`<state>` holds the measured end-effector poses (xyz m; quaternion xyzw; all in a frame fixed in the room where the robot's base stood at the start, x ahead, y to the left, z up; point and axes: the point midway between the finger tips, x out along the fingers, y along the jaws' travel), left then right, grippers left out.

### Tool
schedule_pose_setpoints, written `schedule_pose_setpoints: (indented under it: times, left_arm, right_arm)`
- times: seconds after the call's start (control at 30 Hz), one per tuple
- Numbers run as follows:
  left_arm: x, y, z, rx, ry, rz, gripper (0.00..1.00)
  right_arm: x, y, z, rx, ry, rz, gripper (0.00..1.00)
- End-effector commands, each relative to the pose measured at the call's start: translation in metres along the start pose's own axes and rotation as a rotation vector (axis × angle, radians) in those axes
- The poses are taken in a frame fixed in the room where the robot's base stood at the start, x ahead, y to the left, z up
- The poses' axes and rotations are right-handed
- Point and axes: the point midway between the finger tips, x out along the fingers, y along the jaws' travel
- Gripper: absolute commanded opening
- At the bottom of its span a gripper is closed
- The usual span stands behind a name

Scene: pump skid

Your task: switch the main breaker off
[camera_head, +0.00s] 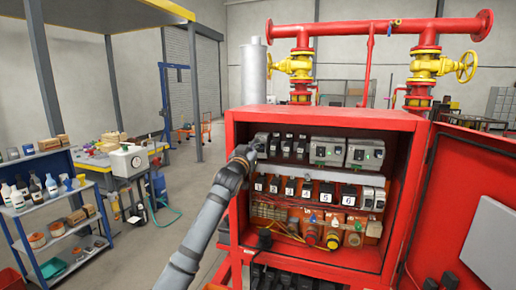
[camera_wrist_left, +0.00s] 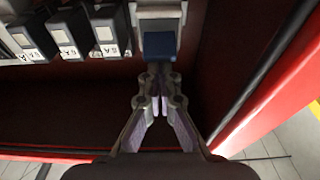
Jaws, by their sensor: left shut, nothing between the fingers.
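The main breaker is probably the wide grey device with a blue lever (camera_wrist_left: 158,45) at the top of the left wrist view, at the end of a row of smaller breakers. In the head view that end of the upper row, at the red cabinet's left side, is largely hidden by my left gripper (camera_head: 252,150). The left gripper is shut and empty. In the left wrist view its fingertips (camera_wrist_left: 158,75) are close together just below the blue lever; I cannot tell whether they touch it. My right gripper is not in view.
The red cabinet (camera_head: 335,112) stands open, its door (camera_head: 462,200) swung to the right. Inside are small black breakers (camera_head: 288,146), grey modules (camera_head: 326,151), numbered units (camera_head: 304,190) and lower knobs (camera_head: 333,242). A side wall (camera_wrist_left: 270,85) is close to the right of the left gripper.

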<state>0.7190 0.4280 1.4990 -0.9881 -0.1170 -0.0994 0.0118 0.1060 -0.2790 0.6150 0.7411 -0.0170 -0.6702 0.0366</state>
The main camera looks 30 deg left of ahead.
Motion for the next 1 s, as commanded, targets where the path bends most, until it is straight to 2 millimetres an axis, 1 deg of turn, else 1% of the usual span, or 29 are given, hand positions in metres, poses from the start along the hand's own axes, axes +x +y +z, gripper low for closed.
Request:
schedule_pose_setpoints:
  times: [0.57, 1.0]
  left_arm:
    - [0.000, 0.000, 0.001, 0.000, -0.002, 0.000, 0.00]
    - [-0.003, 0.000, 0.015, 0.000, -0.004, -0.001, 0.00]
  right_arm:
    - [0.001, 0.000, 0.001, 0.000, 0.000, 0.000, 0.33]
    - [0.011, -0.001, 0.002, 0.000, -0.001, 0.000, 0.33]
